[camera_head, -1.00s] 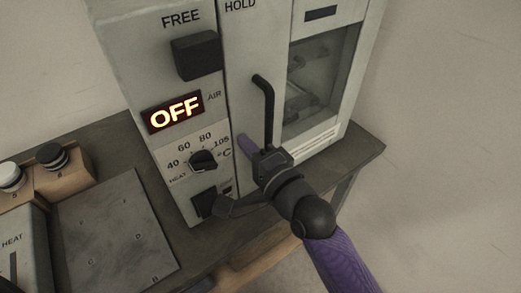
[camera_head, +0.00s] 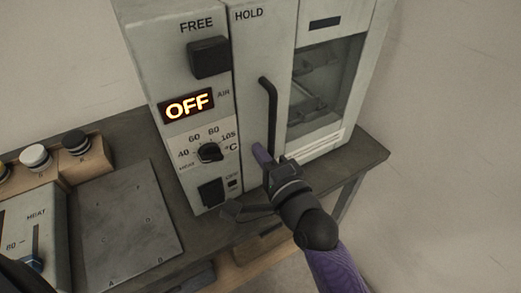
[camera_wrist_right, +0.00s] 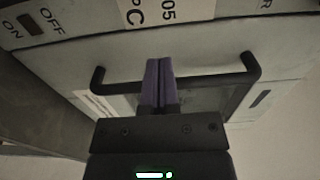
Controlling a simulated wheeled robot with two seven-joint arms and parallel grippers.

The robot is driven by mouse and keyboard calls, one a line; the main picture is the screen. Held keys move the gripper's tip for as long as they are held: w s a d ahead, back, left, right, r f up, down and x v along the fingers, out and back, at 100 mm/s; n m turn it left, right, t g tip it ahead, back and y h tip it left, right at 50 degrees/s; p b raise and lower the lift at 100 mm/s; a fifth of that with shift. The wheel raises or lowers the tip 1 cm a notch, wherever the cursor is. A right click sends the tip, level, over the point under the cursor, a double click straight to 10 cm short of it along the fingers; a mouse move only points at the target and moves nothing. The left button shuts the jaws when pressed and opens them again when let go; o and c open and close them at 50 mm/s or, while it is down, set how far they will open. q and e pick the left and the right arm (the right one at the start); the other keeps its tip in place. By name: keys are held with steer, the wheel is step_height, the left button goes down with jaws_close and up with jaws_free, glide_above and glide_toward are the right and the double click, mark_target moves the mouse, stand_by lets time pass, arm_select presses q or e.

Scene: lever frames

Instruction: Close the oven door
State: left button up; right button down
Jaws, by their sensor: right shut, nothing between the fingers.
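The oven (camera_head: 165,60) is a pale grey box on a dark table. Its door (camera_head: 250,60) has a black bar handle (camera_head: 272,105) and a glass window (camera_head: 325,75). The door looks about flush with the control panel, with a thin dark seam between them; I cannot tell if it is fully shut. My right gripper (camera_head: 262,155) is shut and empty, its purple fingers by the handle's lower part. In the right wrist view, the fingers (camera_wrist_right: 158,75) cross the handle bar (camera_wrist_right: 205,81); contact is unclear.
The control panel has an OFF display (camera_head: 187,106), a temperature knob (camera_head: 210,152) and black switches. A flat grey plate (camera_head: 125,225) and a wooden block with several knobs (camera_head: 90,160) are at left. The floor at right is clear.

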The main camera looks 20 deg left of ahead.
steer(key=p+v, duration=0.2)
steer(key=v, duration=0.8)
steer(key=w+d+f+n+g+h, duration=0.1)
steer(key=d+f+h, duration=0.25)
steer(key=f, duration=0.45)
steer(key=w+d+f+n+h, duration=0.1)
steer(key=d+f+h, duration=0.25)
steer(key=f, duration=0.45)
steer(key=s+d+f+n+g+h, duration=0.1)
steer(key=s+d+f+g+h, duration=0.1)
steer(key=s+d+f, duration=0.35)
steer(key=s+d+f+n+g+h, duration=0.1)
steer(key=s+d+f+n, duration=0.15)
steer(key=f, duration=0.55)
steer(key=s+d+f+n+g+h, duration=0.1)
steer(key=s+d+f+g, duration=0.1)
steer(key=s, duration=0.6)
steer(key=s+d+f+n+g+h, duration=0.1)
steer(key=s+d+f, duration=0.3)
steer(key=s, duration=0.4)
steer(key=s+d+f+n+g+h, duration=0.2)
steer(key=s+d+f+n+g, duration=0.1)
steer(key=s, duration=0.5)
steer(key=shift+f+g, duration=0.5)
steer(key=shift+f, duration=0.45)
